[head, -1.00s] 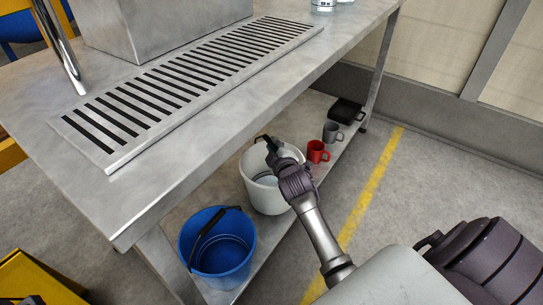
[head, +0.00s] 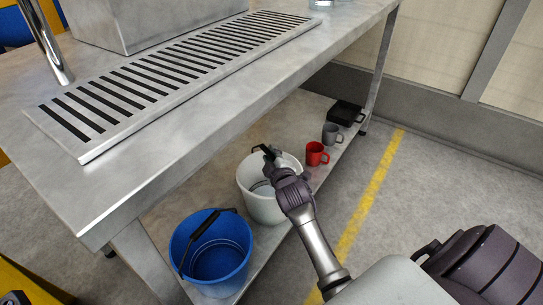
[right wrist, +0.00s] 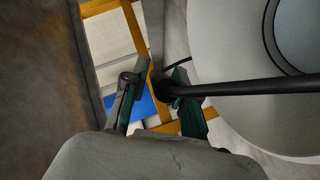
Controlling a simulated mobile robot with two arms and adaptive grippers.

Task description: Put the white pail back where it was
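The white pail (head: 262,207) stands upright on the bench's lower shelf (head: 262,268), between the blue bucket and the red mug. My right gripper (head: 268,156) is over the pail's rim at its black handle (head: 259,148). In the right wrist view the fingers (right wrist: 157,88) are spread, with a gap showing between them. The dark handle (right wrist: 250,86) crosses the right finger, and its near end lies in the gap, closer to that finger. The white pail (right wrist: 232,115) fills the right side of that view.
A blue bucket (head: 222,262) stands left of the pail. A red mug (head: 316,154), a grey mug (head: 331,134) and a black tray (head: 346,112) are to the right. The metal bench top (head: 170,170) overhangs the shelf. Floor with a yellow line (head: 372,192) is clear.

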